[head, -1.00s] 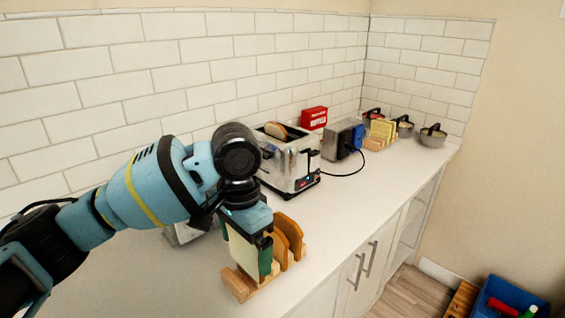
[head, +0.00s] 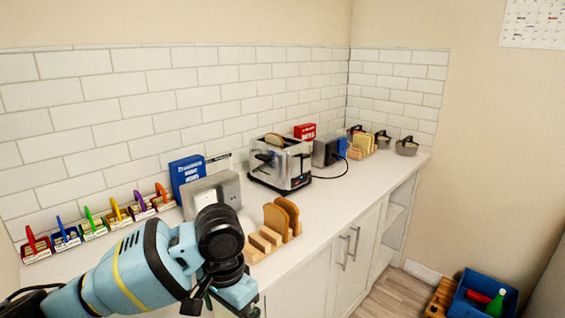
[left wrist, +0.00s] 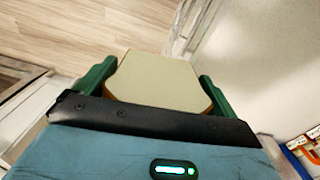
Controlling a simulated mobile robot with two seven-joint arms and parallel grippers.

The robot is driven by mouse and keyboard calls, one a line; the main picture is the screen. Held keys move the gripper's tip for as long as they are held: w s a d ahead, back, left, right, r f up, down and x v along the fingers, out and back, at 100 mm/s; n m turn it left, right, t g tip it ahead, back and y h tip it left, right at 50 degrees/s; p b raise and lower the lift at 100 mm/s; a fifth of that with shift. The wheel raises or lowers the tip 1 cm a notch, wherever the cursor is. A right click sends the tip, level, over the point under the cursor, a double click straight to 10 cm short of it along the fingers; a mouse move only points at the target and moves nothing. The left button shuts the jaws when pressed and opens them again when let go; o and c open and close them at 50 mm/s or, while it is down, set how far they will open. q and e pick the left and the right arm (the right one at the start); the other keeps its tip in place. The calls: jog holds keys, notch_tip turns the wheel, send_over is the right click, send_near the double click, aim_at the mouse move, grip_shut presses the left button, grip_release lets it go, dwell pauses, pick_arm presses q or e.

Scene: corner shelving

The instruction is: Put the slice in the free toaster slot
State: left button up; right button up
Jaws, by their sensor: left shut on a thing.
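My left gripper (left wrist: 158,72) is shut on a pale slice (left wrist: 160,82), which sits between its green fingers in the left wrist view. In the head view, the hand is at the bottom edge (head: 238,291), in front of the wooden rack; its fingers and the slice are out of sight there. The chrome toaster (head: 283,172) stands on the counter further back. One toaster slot holds a browned slice (head: 273,140); the other slot is hard to make out. My right gripper is not in view.
The wooden rack (head: 258,252) holds brown slices (head: 281,217) at its far end. A grey appliance (head: 203,190) and blue box (head: 186,176) stand left of the toaster, a dark appliance (head: 325,152) right of it. Several coloured holders (head: 93,229) line the wall.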

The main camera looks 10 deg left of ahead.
pick_arm(q)
jog(key=s+a+f+n, duration=0.3)
jog(key=s+f, duration=0.2)
jog(key=f, duration=0.3)
jog(key=s+a+f+n, duration=0.3)
jog(key=s+f, duration=0.3)
jog(key=f, duration=0.3)
jog(key=shift+s+a, duration=0.15)
jog(key=shift+a, duration=0.4)
jog(key=shift+f, duration=0.1)
